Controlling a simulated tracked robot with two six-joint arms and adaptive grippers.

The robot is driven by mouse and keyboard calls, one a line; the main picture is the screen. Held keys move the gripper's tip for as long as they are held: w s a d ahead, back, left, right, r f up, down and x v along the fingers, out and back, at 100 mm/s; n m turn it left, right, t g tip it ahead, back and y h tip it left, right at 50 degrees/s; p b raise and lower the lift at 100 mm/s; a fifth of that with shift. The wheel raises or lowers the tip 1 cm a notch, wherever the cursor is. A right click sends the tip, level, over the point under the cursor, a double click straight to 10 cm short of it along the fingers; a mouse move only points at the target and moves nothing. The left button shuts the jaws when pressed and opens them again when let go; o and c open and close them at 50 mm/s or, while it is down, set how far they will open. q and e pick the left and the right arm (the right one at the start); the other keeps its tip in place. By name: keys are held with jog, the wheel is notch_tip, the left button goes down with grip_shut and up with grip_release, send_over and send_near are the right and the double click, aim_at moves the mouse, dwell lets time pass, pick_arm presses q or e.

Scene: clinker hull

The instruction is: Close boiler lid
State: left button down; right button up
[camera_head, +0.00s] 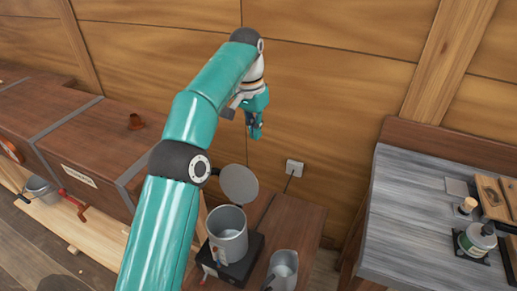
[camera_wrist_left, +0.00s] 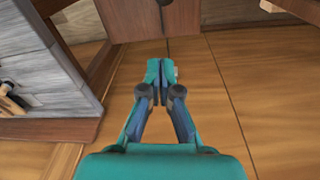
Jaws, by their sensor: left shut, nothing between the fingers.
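The boiler (camera_head: 228,234) is a grey metal pot on a dark base, standing on a small wooden stand. Its round grey lid (camera_head: 239,184) stands open, upright at the back left of the rim. My left arm reaches up past the boiler. My left gripper (camera_head: 255,131) is above and behind the lid, apart from it, pointing down near the plank wall. In the left wrist view the left gripper (camera_wrist_left: 165,66) shows with its fingertips together and nothing between them. The boiler and lid do not show in that view. My right gripper is not in view.
A second metal container (camera_head: 283,268) stands right of the boiler. A wall socket (camera_head: 294,167) with a cable is behind. A grey-topped bench (camera_head: 405,213) with a bottle (camera_head: 477,239) is at right. A long wooden chest (camera_head: 92,147) is at left.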

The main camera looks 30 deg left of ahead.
aim_at(242, 180)
pick_arm(q)
notch_tip(242, 180, down, 10)
jog(key=w+f+b, duration=0.1)
jog(key=b, duration=0.3)
jog(key=s+r, duration=0.1)
jog(key=s, duration=0.1)
jog(key=s+r, duration=0.1)
jog(key=shift+s, duration=0.4)
jog(key=shift+r, duration=0.1)
